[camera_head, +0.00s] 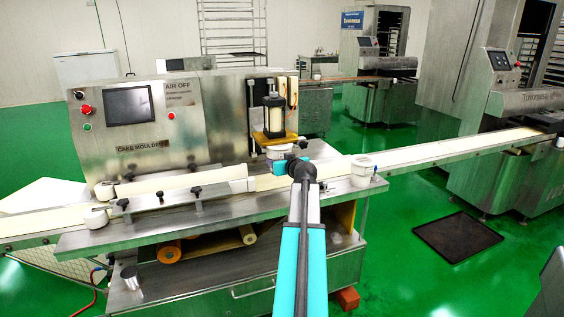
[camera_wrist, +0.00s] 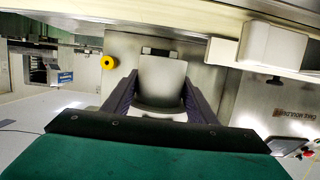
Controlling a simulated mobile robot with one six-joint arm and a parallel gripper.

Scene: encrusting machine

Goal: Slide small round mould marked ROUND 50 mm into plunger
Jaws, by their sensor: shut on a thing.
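My gripper (camera_wrist: 160,92) is shut on a pale grey, rounded piece, taken as the round mould (camera_wrist: 162,76); its two dark fingers sit on either side of it in the wrist view. No ROUND 50 mm marking can be read. In the head view, the plunger (camera_head: 273,116) is an upright cylinder over an amber plate (camera_head: 266,138) on the cake moulder. A pale round shape (camera_head: 284,149), seemingly the held mould, shows just below that plate, at the end of my arm. My wrist hides part of it. Whether it touches the plunger cannot be told.
A cream conveyor belt (camera_head: 440,152) runs beneath the plunger, with guide rails (camera_head: 180,184) at left. A white mould-like piece (camera_head: 362,167) stands on the machine's right side. The control panel (camera_head: 130,108) rises behind left. A yellow round knob (camera_wrist: 108,62) shows in the wrist view.

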